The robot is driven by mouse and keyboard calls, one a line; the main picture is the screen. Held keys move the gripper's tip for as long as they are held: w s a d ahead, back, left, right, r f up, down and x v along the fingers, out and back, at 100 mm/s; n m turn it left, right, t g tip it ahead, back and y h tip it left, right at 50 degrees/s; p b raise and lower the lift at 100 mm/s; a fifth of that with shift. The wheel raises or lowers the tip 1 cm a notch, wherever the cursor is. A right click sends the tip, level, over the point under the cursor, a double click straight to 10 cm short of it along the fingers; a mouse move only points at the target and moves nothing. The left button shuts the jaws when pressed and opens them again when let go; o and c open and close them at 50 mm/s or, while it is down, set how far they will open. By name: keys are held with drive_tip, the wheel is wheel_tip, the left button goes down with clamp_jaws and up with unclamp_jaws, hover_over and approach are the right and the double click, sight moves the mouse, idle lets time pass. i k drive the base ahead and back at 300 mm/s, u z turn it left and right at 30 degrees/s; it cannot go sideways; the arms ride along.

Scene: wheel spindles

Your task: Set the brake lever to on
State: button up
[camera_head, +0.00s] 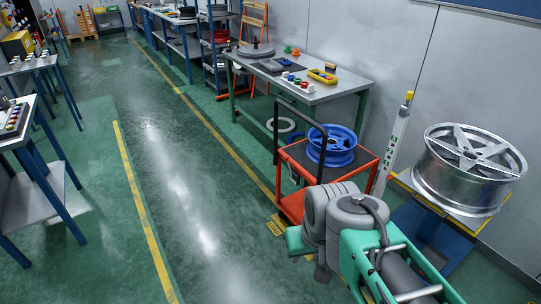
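I cannot make out a brake lever for certain. A red cart (291,208) with a black push handle (297,118) stands right of centre and carries a blue wheel rim (332,146). A small yellow piece (276,228) shows low at the cart's front left corner; it is too small to tell what it is. A slim white post (397,145) with a yellow top and green marks stands right of the cart. Grey rounded bodies and a teal frame fill the lower right and hide part of the cart's lower side. My gripper's fingers are not in view.
A silver wheel rim (462,190) sits on a blue stand with yellow edges (412,181) at the right. A workbench (318,94) with coloured parts stands along the wall behind the cart. More tables (22,137) stand at the left. The green floor between is clear.

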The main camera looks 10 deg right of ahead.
sight(286, 158)
drive_tip(key=u, duration=0.7)
drive_tip(key=i, duration=1)
drive_tip(key=u, duration=0.5)
drive_tip(key=i, duration=1)
drive_tip(key=z, duration=0.75)
drive_tip(key=i, duration=0.7)
drive_tip(key=z, duration=0.45)
